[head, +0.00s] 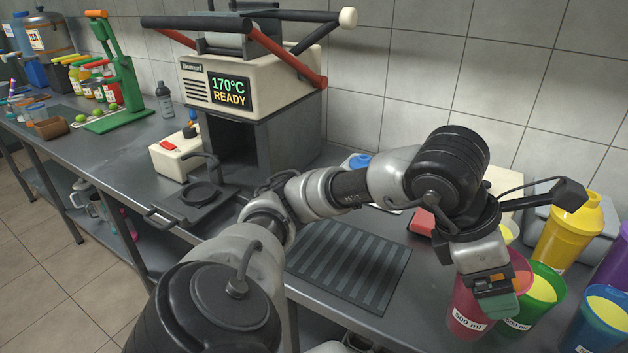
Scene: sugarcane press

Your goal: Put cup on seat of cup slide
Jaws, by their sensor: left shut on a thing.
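My left gripper (494,291) reaches over the counter at the lower right and is shut on the maroon cup (468,318), marked 500 ml. The gripper covers part of this cup, so I cannot see exactly how the fingers meet its wall. The cup slide (172,216) sticks out from the front of the press at the left of the picture. Its seat (201,194) is a dark round ring, and it is empty. My right gripper is not in view.
A green cup (545,292) and a blue cup (603,318) stand close to the maroon cup, with a yellow shaker (569,236) behind. The press (247,82) reads 170°C READY. A ribbed dark mat (345,268) lies bare between the cups and the slide.

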